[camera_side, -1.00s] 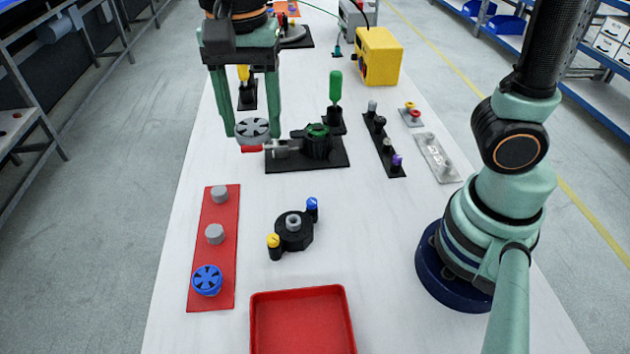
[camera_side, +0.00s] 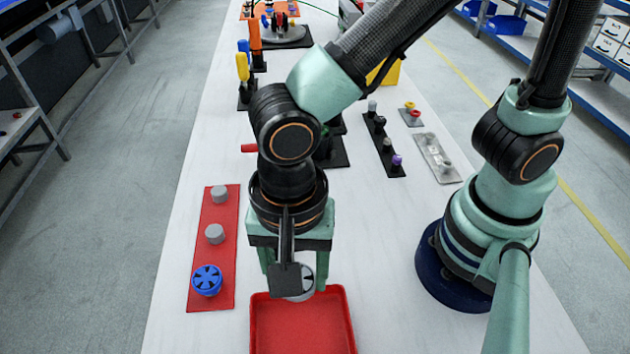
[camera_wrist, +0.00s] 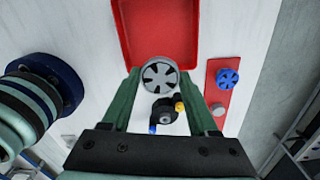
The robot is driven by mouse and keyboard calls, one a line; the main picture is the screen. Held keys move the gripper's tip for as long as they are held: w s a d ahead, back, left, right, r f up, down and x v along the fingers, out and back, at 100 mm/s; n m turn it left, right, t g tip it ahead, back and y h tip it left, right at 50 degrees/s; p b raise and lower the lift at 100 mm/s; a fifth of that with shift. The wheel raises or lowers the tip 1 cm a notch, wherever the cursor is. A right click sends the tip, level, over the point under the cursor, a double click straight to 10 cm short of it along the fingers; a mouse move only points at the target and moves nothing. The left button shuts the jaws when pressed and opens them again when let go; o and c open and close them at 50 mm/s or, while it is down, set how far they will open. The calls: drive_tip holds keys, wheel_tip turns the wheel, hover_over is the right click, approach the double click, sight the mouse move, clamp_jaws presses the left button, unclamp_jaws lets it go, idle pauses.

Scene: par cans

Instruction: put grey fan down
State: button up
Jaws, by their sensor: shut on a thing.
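The grey fan (camera_wrist: 160,76) is held between the two green fingers of my gripper (camera_wrist: 160,80) in the wrist view. In the side view the fan (camera_side: 304,284) shows partly behind a dark plate on my wrist, low between the fingers of my gripper (camera_side: 294,284). The fan appears above the near-wall area, at the back edge of the red tray (camera_side: 346,310). The tray's floor looks empty in the wrist view (camera_wrist: 160,30). I cannot tell the exact height of the fan above the table.
A red strip (camera_side: 227,262) left of the tray bears two grey pegs (camera_side: 215,234) and a blue fan (camera_side: 207,281). A black fixture with yellow and blue knobs (camera_wrist: 165,110) lies beyond the tray, hidden by my arm in the side view. A black rack (camera_side: 384,142) stands farther right.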

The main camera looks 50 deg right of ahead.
sight(300, 323)
wheel_tip(300, 323, down, 12)
drive_tip(key=shift+f, duration=0.1)
idle(0.5)
drive_tip(key=shift+f, duration=0.15)
drive_tip(key=o, duration=1.3)
wheel_tip(300, 323, up, 12)
drive_tip(key=shift+w+r, duration=0.1)
drive_tip(key=shift+r, duration=0.05)
drive_tip(key=w+d+r+n+t, duration=0.2)
drive_tip(key=w+d+r+n, duration=0.1)
drive_tip(key=d, duration=0.5)
drive_tip(key=w+d+r+n+t, duration=0.1)
drive_tip(key=w+d+r+n, duration=0.3)
drive_tip(key=d, duration=0.5)
drive_tip(key=w+d+r+n+t, duration=0.2)
drive_tip(key=w+d+r+n, duration=0.2)
drive_tip(key=d, duration=0.4)
drive_tip(key=shift+w+d+r+t, duration=0.2)
drive_tip(key=shift+d+r+t, duration=0.1)
drive_tip(key=shift+r, duration=0.25)
